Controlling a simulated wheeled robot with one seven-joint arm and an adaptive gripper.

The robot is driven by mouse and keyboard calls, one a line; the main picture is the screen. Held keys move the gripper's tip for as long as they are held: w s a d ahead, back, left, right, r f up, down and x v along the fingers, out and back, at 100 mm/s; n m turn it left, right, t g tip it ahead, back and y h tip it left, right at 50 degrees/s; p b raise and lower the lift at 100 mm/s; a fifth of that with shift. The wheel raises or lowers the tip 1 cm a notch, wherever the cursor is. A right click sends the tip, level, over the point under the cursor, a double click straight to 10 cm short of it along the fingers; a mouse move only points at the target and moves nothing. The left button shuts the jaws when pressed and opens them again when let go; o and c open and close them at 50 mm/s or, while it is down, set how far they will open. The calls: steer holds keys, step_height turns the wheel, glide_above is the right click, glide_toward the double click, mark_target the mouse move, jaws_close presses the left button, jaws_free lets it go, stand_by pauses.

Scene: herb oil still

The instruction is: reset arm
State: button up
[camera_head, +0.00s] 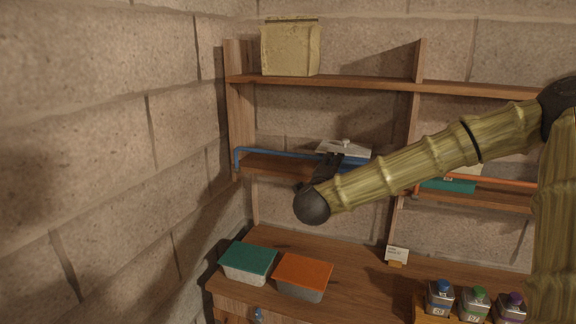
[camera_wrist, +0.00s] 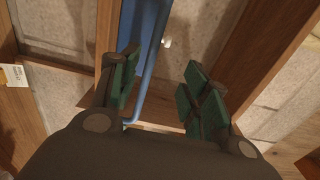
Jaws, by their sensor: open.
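My arm reaches in from the right in the head view. My gripper (camera_head: 330,166) is at the blue-railed shelf bay, largely hidden by its own wrist joint. The wrist view shows my gripper (camera_wrist: 160,80) open, its green-padded fingers apart with nothing held between them. A blue rail (camera_wrist: 156,58) and a blue surface (camera_wrist: 133,25) lie beyond the fingers; I cannot tell whether a finger touches the rail.
A pale-lidded box (camera_head: 346,149) sits behind the blue rail (camera_head: 275,152). A yellowish block (camera_head: 290,49) stands on the top shelf. The bench below holds a green-lidded box (camera_head: 248,260), an orange-lidded box (camera_head: 303,272), a small card (camera_head: 397,254) and several bottles (camera_head: 474,302).

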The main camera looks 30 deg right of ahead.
steer(key=w+a+f+n+t+y+b, duration=0.1)
steer(key=a+f+n+y, duration=0.2)
steer(key=a+f+n, duration=0.45)
steer(key=w+a+f+n+t+y+b, duration=0.1)
steer(key=a+f+n+y, duration=0.2)
steer(key=f, duration=0.8)
steer(key=s+a+f+n+g+y, duration=0.1)
steer(key=s+a+f+n+y, duration=0.1)
steer(key=a+f, duration=0.35)
steer(key=s+a+f+n+g+y+b, duration=0.1)
steer(key=s+a+f+n, duration=0.15)
steer(key=f, duration=0.55)
steer(key=s+a+f+n+g+y, duration=0.1)
steer(key=s+a+f+n+y, duration=0.15)
steer(key=f, duration=0.45)
steer(key=s+a+f+n+g, duration=0.3)
steer(key=s+f, duration=0.5)
steer(key=s, duration=0.4)
steer(key=s+a+f+n+g+y+b, duration=0.1)
steer(key=s+a+f+n+g, duration=0.1)
steer(key=s+f, duration=0.6)
steer(key=s+a+f+n+g+y+b, duration=0.1)
steer(key=s+a+f+n+g, duration=0.2)
steer(key=s+f, duration=0.6)
steer(key=s+n+g, duration=0.2)
steer(key=s, duration=0.4)
steer(key=shift+s+a+g, duration=0.3)
steer(key=shift+s+a, duration=0.05)
